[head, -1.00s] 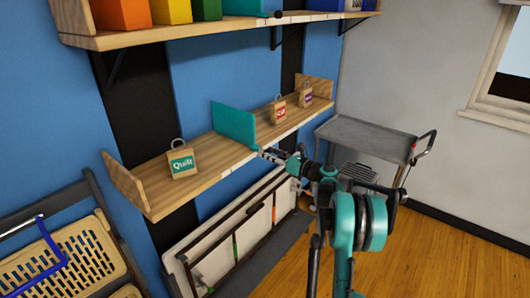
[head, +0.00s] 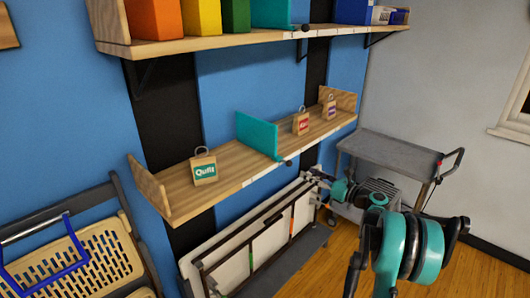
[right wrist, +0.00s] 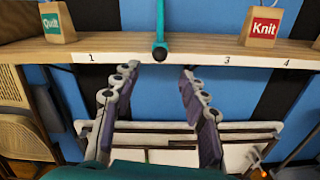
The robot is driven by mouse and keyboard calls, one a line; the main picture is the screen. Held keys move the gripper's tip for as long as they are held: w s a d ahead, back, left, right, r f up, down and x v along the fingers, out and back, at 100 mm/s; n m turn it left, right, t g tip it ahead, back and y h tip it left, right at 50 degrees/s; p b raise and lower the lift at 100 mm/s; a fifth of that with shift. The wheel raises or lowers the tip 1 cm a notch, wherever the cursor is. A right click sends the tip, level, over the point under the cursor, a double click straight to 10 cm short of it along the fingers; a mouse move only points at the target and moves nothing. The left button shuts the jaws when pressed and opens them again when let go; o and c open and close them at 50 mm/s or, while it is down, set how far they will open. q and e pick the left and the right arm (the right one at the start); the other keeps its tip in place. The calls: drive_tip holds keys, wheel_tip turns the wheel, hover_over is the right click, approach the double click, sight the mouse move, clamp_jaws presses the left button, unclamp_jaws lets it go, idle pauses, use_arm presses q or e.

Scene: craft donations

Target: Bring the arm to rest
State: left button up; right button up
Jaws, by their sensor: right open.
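My right gripper (head: 314,178) is open and empty. In the head view it is just in front of and below the front edge of the lower shelf (head: 228,173). In the right wrist view its two fingers (right wrist: 160,78) are spread apart below the shelf edge, with nothing between them. A teal divider (head: 257,135) stands on the lower shelf, its dark round knob (right wrist: 159,53) sticking out past the front edge, beyond the fingertips. My left gripper is not in view.
A Quilt bag (head: 204,170) stands left of the divider; a Knit bag (right wrist: 262,27) and another tagged bag (head: 330,107) stand right. Folded tables (head: 255,245) lean below the shelf. A grey cart (head: 390,148) is at right, a folding chair (head: 75,250) at left.

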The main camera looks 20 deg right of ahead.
drive_tip(key=s+a+n+g, duration=0.35)
drive_tip(key=a+n, duration=0.35)
drive_tip(key=a, duration=0.5)
drive_tip(key=s+a+n+g, duration=0.35)
drive_tip(key=a+n, duration=0.35)
drive_tip(key=a, duration=0.6)
drive_tip(key=s+a+f+n+g+h, duration=0.1)
drive_tip(key=s+a+f+n+h, duration=0.1)
drive_tip(key=s+n, duration=0.4)
drive_tip(key=s+a+f+n+h, duration=0.2)
drive_tip(key=s+a+f+n, duration=0.1)
drive_tip(key=s+n, duration=0.4)
drive_tip(key=s+a+f+n+g+h, duration=0.1)
drive_tip(key=s+a+f+n+h, duration=0.1)
drive_tip(key=s+n, duration=0.5)
drive_tip(key=s+a+f, duration=0.1)
drive_tip(key=s, duration=0.2)
drive_tip(key=shift+a+f+g, duration=0.2)
drive_tip(key=shift+f+g, duration=0.1)
drive_tip(key=shift+f, duration=0.05)
